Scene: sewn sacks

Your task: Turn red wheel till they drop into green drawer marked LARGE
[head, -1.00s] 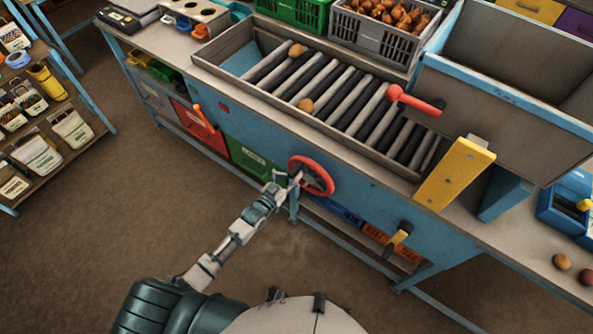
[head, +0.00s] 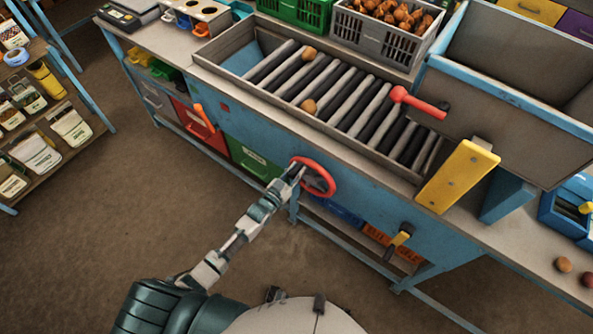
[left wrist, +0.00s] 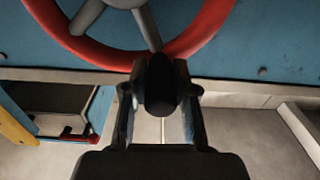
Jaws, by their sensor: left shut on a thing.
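The red wheel (head: 326,190) is on the blue front of the sorting bench. My left gripper (head: 297,169) is at the upper left of its rim. In the left wrist view, the fingers (left wrist: 160,110) are shut on a dark knob (left wrist: 160,75) at the rim of the red wheel (left wrist: 90,48). Two round brown items (head: 308,54) (head: 308,106) lie apart on the rollers (head: 345,100) above. The green drawer (head: 250,158) is below the bench top, left of the wheel; its label is too small to read surely. My right gripper is not in view.
A red drawer (head: 193,123) with an orange handle (head: 204,118) in front adjoins the green one. A red lever (head: 420,104) and a yellow plate (head: 457,177) stand to the right. The floor is clear.

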